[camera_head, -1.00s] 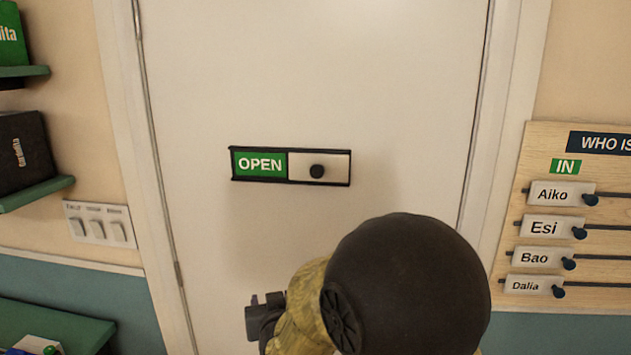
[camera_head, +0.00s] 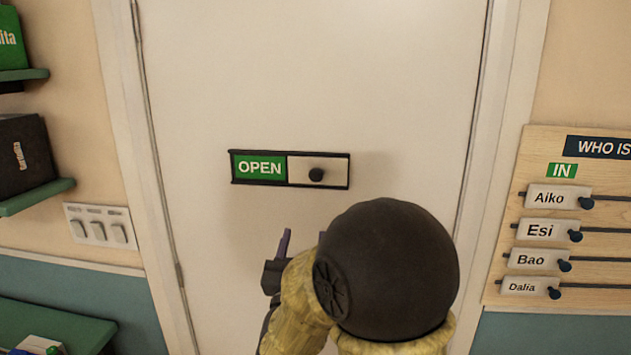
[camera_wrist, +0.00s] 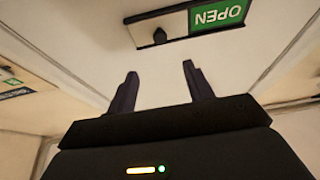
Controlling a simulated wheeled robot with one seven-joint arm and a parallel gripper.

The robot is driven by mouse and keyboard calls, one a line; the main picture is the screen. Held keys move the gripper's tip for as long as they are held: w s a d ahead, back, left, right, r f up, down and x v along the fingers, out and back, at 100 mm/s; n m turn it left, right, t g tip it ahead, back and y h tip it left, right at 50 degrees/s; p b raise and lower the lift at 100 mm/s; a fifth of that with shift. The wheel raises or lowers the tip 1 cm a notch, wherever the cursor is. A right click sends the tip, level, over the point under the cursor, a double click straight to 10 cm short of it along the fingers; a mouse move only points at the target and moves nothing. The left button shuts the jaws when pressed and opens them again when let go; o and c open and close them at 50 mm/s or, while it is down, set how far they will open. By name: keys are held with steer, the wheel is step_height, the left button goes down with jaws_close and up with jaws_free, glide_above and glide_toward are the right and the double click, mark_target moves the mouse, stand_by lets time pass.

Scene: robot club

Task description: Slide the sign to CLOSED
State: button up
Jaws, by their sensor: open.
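The sliding sign (camera_head: 290,169) is mounted on the white door and shows green OPEN on its left half. A pale slider panel with a dark round knob (camera_head: 316,174) covers its right half. In the wrist view the sign (camera_wrist: 218,16) appears upside down near the top, with the knob (camera_wrist: 160,36) left of OPEN. My gripper (camera_wrist: 158,85) is open and empty, its two dark fingers apart and pointing toward the door. The knob lies beyond the fingertips, roughly between them in that view, and nothing touches it. In the head view my gripper (camera_head: 304,240) is below the sign, partly hidden by my arm.
A wooden name board (camera_head: 590,225) with several sliding name tags hangs right of the door. Light switches (camera_head: 100,226) and green shelves (camera_head: 35,196) with boxes are on the left. The door (camera_head: 300,70) around the sign is clear.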

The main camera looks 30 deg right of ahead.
mark_target(315, 178)
steer(key=p+x, duration=0.8)
steer(key=x, duration=0.8)
steer(key=shift+w+d+r, duration=0.1)
steer(key=shift+w+d, duration=0.3)
steer(key=shift+w, duration=0.2)
jaws_close()
